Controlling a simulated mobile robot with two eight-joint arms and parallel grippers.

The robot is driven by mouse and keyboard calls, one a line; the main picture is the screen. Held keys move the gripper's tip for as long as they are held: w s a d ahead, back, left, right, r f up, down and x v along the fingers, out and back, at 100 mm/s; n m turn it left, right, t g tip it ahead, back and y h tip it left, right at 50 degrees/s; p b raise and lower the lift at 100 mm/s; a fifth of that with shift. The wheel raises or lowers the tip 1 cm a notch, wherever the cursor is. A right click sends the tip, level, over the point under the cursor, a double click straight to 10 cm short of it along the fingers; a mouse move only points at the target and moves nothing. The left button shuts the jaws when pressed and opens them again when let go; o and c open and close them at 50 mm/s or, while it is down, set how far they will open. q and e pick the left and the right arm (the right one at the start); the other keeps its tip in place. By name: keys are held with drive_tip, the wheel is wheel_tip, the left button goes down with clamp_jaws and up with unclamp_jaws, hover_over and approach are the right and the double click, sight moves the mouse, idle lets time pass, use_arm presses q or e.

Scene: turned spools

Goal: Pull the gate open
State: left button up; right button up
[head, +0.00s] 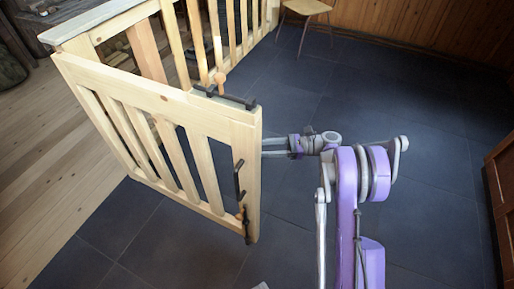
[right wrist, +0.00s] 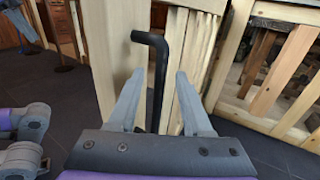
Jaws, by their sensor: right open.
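The pale wooden slatted gate (head: 195,150) stands at an angle to the fence in the head view, with dark floor showing between their right ends. A black bent handle (head: 238,180) is on its near face, by the right edge. My right gripper (head: 268,147) reaches the gate's right edge from the right; its fingertips seem hidden behind the edge post. In the right wrist view my right gripper (right wrist: 155,88) is open, with a black bent bar (right wrist: 158,75) showing between its fingers. Whether the bar touches them I cannot tell. My left gripper is not in view.
A wooden chair (head: 307,8) stands at the back. A brown wooden piece (head: 500,190) is at the right edge. The dark tiled floor (head: 420,110) is clear at right.

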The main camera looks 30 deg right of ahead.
drive_tip(key=v, duration=0.8)
drive_tip(key=shift+p, duration=0.45)
